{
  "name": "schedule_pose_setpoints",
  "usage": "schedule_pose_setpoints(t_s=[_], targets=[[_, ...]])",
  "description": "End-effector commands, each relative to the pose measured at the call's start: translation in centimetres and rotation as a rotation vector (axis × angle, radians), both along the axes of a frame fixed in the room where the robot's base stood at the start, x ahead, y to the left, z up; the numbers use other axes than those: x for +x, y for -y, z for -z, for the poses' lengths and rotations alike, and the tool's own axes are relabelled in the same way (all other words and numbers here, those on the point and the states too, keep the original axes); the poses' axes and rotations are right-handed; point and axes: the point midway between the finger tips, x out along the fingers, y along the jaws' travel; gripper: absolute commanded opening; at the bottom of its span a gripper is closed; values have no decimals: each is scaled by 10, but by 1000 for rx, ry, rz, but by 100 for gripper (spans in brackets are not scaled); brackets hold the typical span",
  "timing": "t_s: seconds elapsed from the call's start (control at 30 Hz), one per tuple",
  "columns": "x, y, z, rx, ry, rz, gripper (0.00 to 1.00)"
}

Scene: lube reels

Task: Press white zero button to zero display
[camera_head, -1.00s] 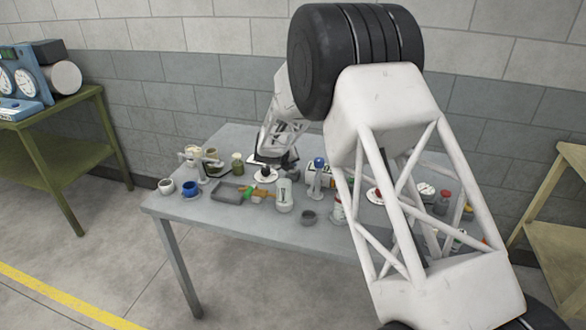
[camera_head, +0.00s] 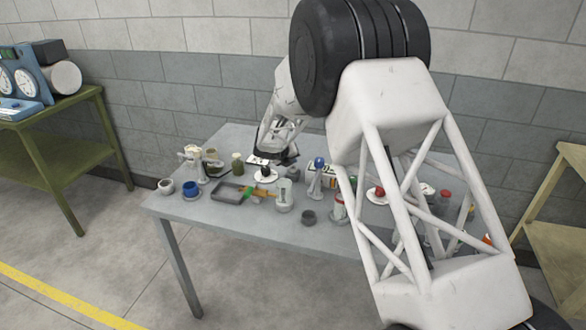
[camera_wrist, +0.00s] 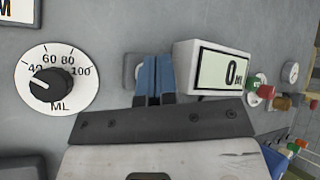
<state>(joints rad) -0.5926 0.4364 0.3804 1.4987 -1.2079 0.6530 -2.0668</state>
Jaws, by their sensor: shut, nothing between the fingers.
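In the wrist view, a display box (camera_wrist: 222,68) with a pale screen reads 0, with small unit letters beside it. Just left of it, a small grey plate with a pale round part, apparently the white zero button (camera_wrist: 139,73), is mostly hidden behind my fingers. My gripper (camera_wrist: 153,62) is shut and empty, its blue fingertips side by side over that plate. Whether they touch the button I cannot tell. In the head view, my gripper end is over the back of the table, and its fingertips are too small to make out.
A black knob on a white ML dial (camera_wrist: 56,78) sits left of my fingers. Several coloured fittings and a small gauge (camera_wrist: 290,72) lie to the right.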

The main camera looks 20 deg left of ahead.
Motion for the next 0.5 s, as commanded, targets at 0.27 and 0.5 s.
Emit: schedule_pose_setpoints(t_s=[0.27,0.5], targets=[[0,0,-2,0,1,-1,0],[0,0,-15,0,2,-1,0]])
